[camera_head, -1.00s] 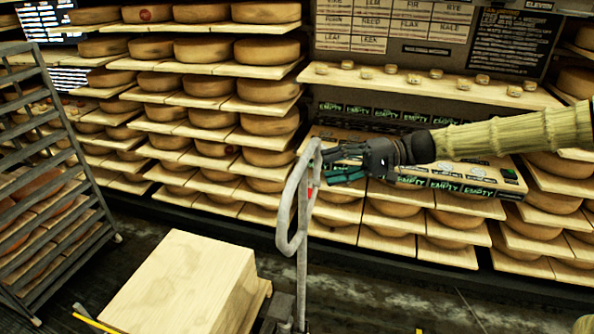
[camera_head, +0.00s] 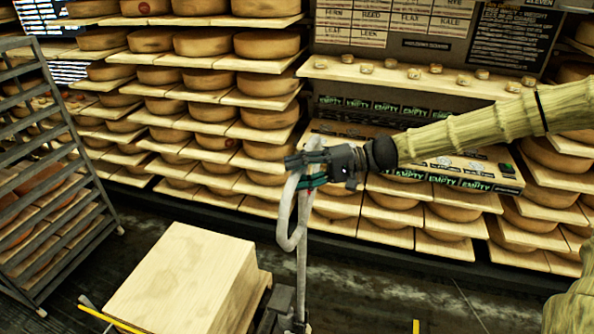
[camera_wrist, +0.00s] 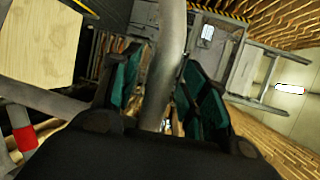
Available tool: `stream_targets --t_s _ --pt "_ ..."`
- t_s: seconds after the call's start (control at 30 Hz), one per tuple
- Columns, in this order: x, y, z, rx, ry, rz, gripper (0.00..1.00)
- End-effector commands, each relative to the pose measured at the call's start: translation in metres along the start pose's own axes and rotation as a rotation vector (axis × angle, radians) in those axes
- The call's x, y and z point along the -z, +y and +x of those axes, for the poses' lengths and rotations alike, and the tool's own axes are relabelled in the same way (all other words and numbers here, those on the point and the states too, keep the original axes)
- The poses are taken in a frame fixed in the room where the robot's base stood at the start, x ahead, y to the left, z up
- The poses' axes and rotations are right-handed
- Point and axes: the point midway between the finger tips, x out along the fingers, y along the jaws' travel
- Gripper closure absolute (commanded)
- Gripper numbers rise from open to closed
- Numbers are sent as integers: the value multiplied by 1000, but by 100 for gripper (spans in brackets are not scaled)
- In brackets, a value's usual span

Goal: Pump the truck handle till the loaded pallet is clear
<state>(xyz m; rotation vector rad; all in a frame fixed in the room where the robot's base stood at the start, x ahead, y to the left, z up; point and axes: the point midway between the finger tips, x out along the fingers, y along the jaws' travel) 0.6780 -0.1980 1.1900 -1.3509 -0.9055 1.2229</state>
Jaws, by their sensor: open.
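The truck handle is a pale grey loop (camera_head: 284,222) on an upright post (camera_head: 301,270), in the middle of the head view. My gripper (camera_head: 300,172) is at the upper part of the loop. In the wrist view a grey bar of the handle (camera_wrist: 168,55) runs between the spread green-padded fingers (camera_wrist: 160,95); I cannot tell whether they touch it. The pale wooden load (camera_head: 180,280) stands left of the post and also shows in the wrist view (camera_wrist: 38,40). The pallet's underside and its height above the floor are hidden.
A grey metal rack (camera_head: 60,200) with cheeses stands at the left. Shelves of cheese wheels (camera_head: 208,80) fill the back wall. A counter with "EMPTY" labels (camera_head: 450,180) is behind my arm. Dark floor (camera_head: 400,285) is open right of the post.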

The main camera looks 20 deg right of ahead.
Motion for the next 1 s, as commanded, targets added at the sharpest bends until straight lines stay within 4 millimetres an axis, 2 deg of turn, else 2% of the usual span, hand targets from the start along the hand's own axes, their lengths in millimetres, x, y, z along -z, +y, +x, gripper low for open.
stream_targets --t_s 0.3,0.57,0.83,1.0 --pt "0 0 2 0 0 -1 56" --pt "0 0 1 0 0 -1 100" --pt "-1 1 0 3 -1 -2 100" --pt "-7 5 -8 22 -13 -11 100"
